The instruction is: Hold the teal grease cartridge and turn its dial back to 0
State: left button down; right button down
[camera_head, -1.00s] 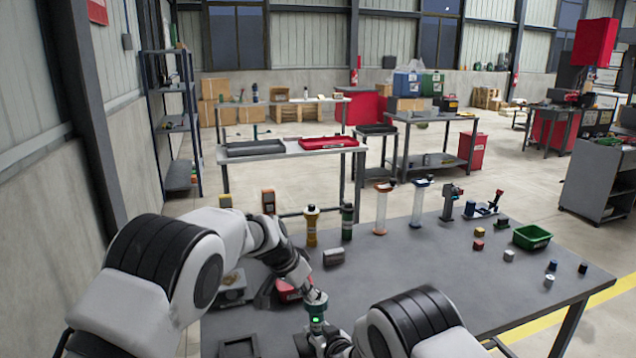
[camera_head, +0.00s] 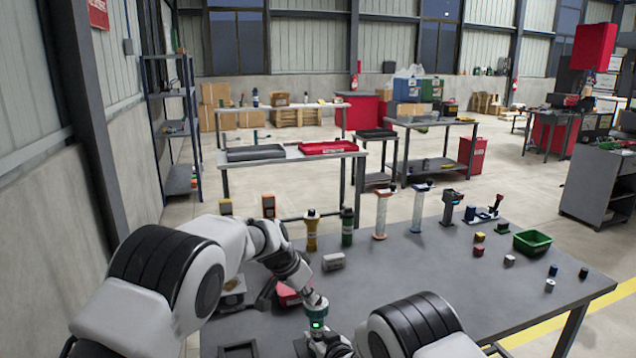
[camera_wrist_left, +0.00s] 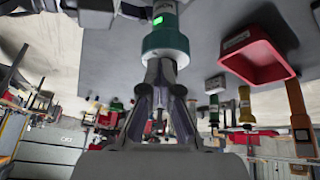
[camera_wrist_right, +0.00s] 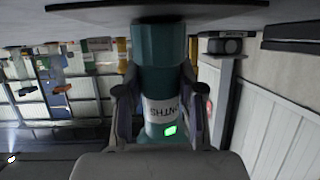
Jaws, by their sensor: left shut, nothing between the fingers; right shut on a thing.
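The teal grease cartridge (camera_head: 316,318) is in front of me near the table's front edge, with a lit green display on its side. My right gripper (camera_wrist_right: 160,95) is shut on its body, which has a white label. In the left wrist view, the wide teal end of the cartridge (camera_wrist_left: 166,42) and its green light are right beyond the fingertips. My left gripper (camera_wrist_left: 160,68) is shut and empty at that end; I cannot tell whether it touches. The dial's setting is too small to read.
A red bin (camera_wrist_left: 262,62) stands close to my left gripper. A grey-white block (camera_head: 333,261), a yellow bottle (camera_head: 312,232) and a dark green bottle (camera_head: 347,228) stand behind. A green tray (camera_head: 532,241) and small blocks are at the right. The table's middle is clear.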

pick_arm(q)
jog(key=shift+w+a+f, duration=0.1)
jog(key=shift+a+f, duration=0.05)
jog(key=shift+a, duration=0.05)
jog(key=shift+w+a+f, duration=0.15)
jog(key=shift+w+a, duration=0.25)
jog(key=shift+a, duration=0.05)
jog(key=shift+f, duration=0.1)
dwell(0.3)
jog(key=shift+s+a, duration=0.25)
jog(key=shift+a, duration=0.05)
notch_tip(320, 180, up, 6)
jog(key=shift+w+a+r, duration=0.15)
jog(key=shift+w+r, duration=0.1)
jog(key=shift+w, duration=0.1)
